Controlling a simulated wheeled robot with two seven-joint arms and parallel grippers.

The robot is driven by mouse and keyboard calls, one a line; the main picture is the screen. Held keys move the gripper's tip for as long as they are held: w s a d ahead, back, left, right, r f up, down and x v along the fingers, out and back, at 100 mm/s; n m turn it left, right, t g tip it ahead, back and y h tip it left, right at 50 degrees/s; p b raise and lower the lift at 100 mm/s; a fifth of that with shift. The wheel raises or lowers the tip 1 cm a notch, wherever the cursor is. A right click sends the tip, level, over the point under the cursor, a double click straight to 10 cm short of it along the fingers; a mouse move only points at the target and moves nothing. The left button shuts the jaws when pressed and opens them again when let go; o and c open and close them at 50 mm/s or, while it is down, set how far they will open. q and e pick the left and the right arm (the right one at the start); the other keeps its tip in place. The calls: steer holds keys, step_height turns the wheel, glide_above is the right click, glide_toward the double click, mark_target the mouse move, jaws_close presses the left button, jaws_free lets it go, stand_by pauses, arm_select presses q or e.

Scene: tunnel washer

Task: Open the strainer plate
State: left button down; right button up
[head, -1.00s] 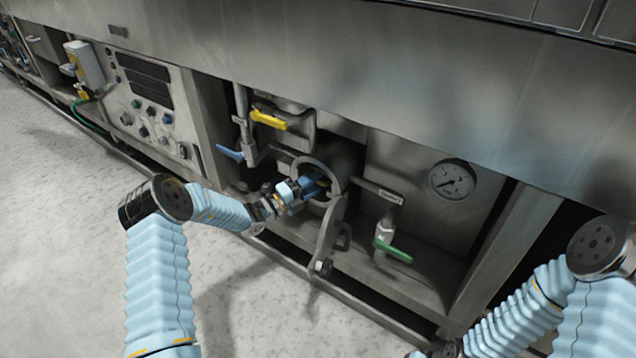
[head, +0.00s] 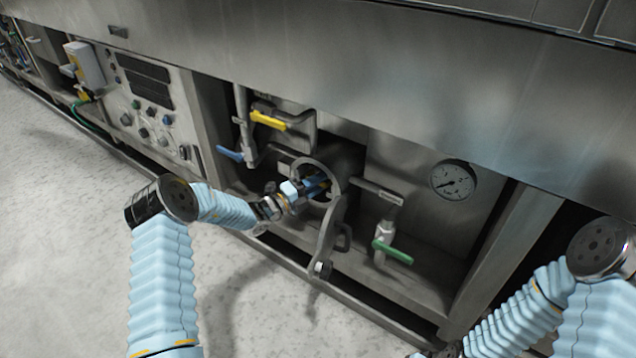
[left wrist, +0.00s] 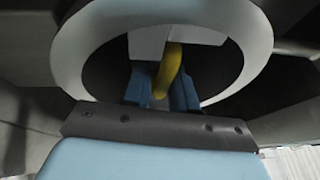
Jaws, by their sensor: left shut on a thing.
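A round steel ring opening (head: 334,166) sits low in the machine's recess, with a flat steel lever-like piece (head: 328,238) hanging below it. My left gripper (head: 322,184) reaches into the ring from the left. In the left wrist view its blue fingers (left wrist: 162,92) are shut on a curved yellow handle (left wrist: 169,68) inside a pale ring (left wrist: 255,45). A pale block shows behind the handle. I cannot tell which part is the strainer plate itself; the gripper hides much of the ring's inside. My right arm is at the lower right, its fingertips out of frame.
A yellow-handled valve (head: 268,120) and a blue-handled valve (head: 230,154) are above left of the ring. A green-handled valve (head: 393,252) and a pressure gauge (head: 453,181) are to the right. The floor (head: 60,230) in front is clear.

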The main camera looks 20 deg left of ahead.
arm_select(q)
steer(key=s+a+p, duration=0.4)
steer(key=s+p, duration=0.1)
steer(key=s, duration=0.7)
steer(key=s+a+p, duration=0.5)
steer(key=s, duration=0.7)
steer(key=shift+r, duration=0.3)
steer(key=c, duration=1.1)
jaws_free()
steer(key=shift+s, duration=0.1)
steer(key=shift+c, duration=0.2)
steer(key=shift+o, duration=0.2)
steer(key=shift+f, duration=0.1)
steer(key=shift+s, duration=0.1)
